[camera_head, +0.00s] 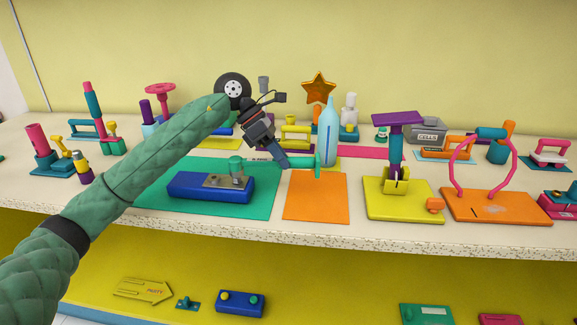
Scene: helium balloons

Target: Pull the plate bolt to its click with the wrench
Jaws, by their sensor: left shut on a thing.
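A blue block (195,187) lies on the green mat (260,205), with a grey metal plate (222,181) on top. A green bolt-like upright piece (236,166) stands on the plate. My left gripper (284,161) points down and to the right, behind and to the right of the block. It is shut on a green bar (301,162) that looks like the wrench. The bar's crosspiece (318,166) is at its right end, above the back of the orange mat (315,205). The bar appears apart from the bolt. The fingertips are partly hidden. My right gripper is out of view.
A light-blue bottle-shaped thing (330,132) stands just behind the bar's right end. A yellow base with a purple-topped post (396,150) and an orange base with a pink loop (497,207) stand to the right. The orange mat's front is clear.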

